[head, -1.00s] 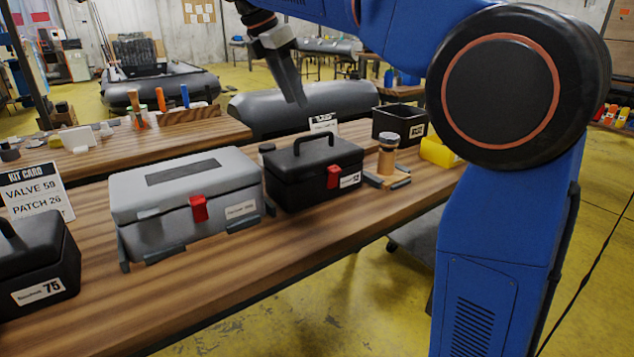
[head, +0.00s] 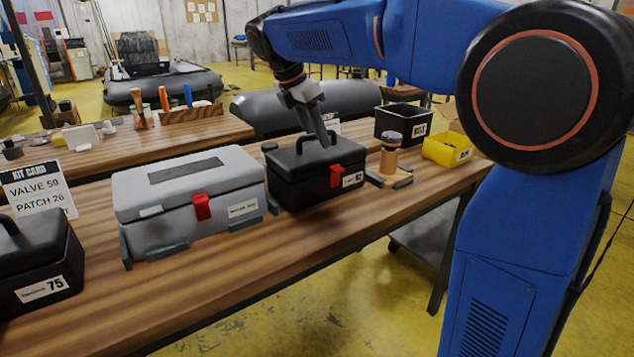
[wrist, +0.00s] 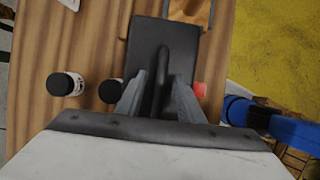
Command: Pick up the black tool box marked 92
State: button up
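The black tool box (head: 300,185) stands on the wooden workbench, with a red latch and a white label that seems to read 92. It also shows in the wrist view (wrist: 145,50), its handle (wrist: 164,65) running lengthwise along the lid. My gripper (head: 328,142) is over the box, pointing down at the handle. In the wrist view my gripper's (wrist: 163,85) two grey fingers are apart, one on each side of the handle, with gaps between. The lower finger ends are hard to judge for depth.
A grey tool box (head: 185,195) stands close on the left. Another black box (head: 38,265) marked 75 is farther left by a kit card (head: 38,188). A wooden-stand item (head: 390,155), a yellow bin (head: 447,148) and a black bin (head: 402,122) stand to the right. The bench front is clear.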

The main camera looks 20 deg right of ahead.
jog(key=shift+d+f, duration=0.15)
jog(key=shift+f, duration=0.15)
jog(key=shift+c, duration=0.3)
grip_shut()
dwell(1.0)
